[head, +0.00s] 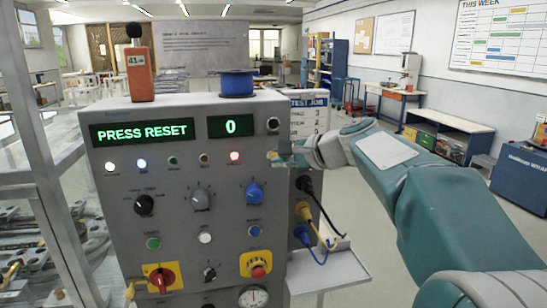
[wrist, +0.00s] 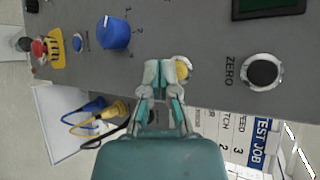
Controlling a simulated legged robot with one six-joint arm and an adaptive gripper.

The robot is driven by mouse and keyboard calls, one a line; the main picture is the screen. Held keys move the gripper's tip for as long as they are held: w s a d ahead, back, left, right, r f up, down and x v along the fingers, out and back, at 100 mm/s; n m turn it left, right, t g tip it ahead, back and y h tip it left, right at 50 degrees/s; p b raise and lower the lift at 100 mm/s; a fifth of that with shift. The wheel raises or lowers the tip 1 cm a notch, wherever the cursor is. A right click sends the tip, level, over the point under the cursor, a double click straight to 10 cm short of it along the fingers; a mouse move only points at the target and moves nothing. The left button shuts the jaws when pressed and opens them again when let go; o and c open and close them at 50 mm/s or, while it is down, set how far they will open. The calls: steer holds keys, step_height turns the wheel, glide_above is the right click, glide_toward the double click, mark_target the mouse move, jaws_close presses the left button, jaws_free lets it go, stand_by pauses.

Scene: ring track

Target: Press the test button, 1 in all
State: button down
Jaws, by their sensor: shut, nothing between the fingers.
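A grey control panel (head: 180,220) carries many buttons, knobs and lamps. Its green-lit display (head: 141,132) reads PRESS RESET, and a smaller display (head: 230,126) reads 0. I cannot read a label marking the test button. My gripper (head: 281,158) is shut and empty at the panel's upper right. In the wrist view its fingertips (wrist: 165,70) overlap the edge of a round yellowish button (wrist: 184,67), partly hiding it and its label; contact is unclear. A black button labelled ZERO (wrist: 262,72) lies right of the fingers there; it also shows in the head view (head: 273,124).
A blue knob (head: 253,193), blue button (head: 254,230) and red button on a yellow plate (head: 258,265) are below my gripper. Plugged cables (head: 305,215) hang from the panel's right side. A blue spool (head: 237,84) and orange device (head: 138,72) stand on top.

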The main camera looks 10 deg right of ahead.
steer(key=s, duration=0.5)
stand_by(0.4)
stand_by(0.4)
steer(key=s+f+n+g+h, duration=0.2)
steer(key=s+f+n+h, duration=0.2)
steer(key=s+f+n, duration=0.3)
steer(key=s+f+n+g+h, duration=0.2)
steer(key=s+f+n+h, duration=0.2)
steer(key=s+f, duration=0.8)
steer(key=s+n, duration=0.2)
steer(key=s, duration=0.4)
steer(key=shift+s+a+n, duration=0.2)
steer(key=shift+a+n, duration=0.05)
steer(key=shift+n, duration=0.15)
